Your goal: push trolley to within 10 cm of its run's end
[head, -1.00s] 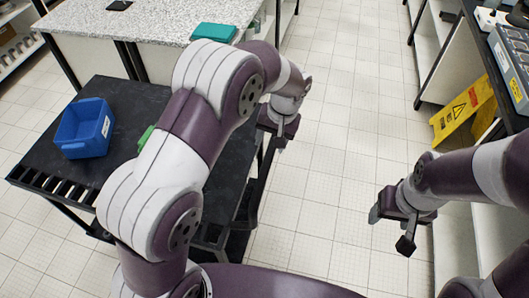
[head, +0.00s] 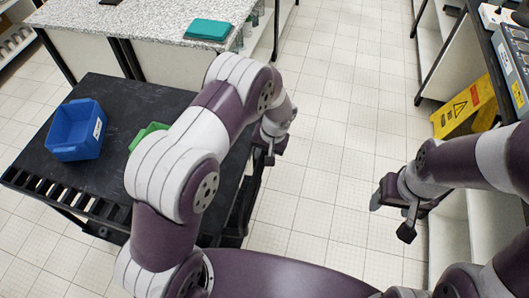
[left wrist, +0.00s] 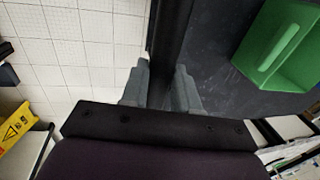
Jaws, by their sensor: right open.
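The trolley (head: 60,115) is a black-topped cart at the left of the head view, with a slotted near edge. A blue bin (head: 75,130) and a green bin (head: 148,133) stand on it; my left arm partly hides the green one. My left gripper (head: 269,152) is at the trolley's right side. In the left wrist view, its fingers (left wrist: 160,88) lie on both sides of a dark bar (left wrist: 170,35) along the trolley's edge and look closed on it. The green bin (left wrist: 280,45) shows there too. My right gripper (head: 396,212) is open and empty over the floor.
A speckled counter (head: 150,20) with a teal box (head: 208,30) stands beyond the trolley. A yellow warning sign (head: 463,110) leans by the bench at right. The tiled floor (head: 325,110) between them is clear.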

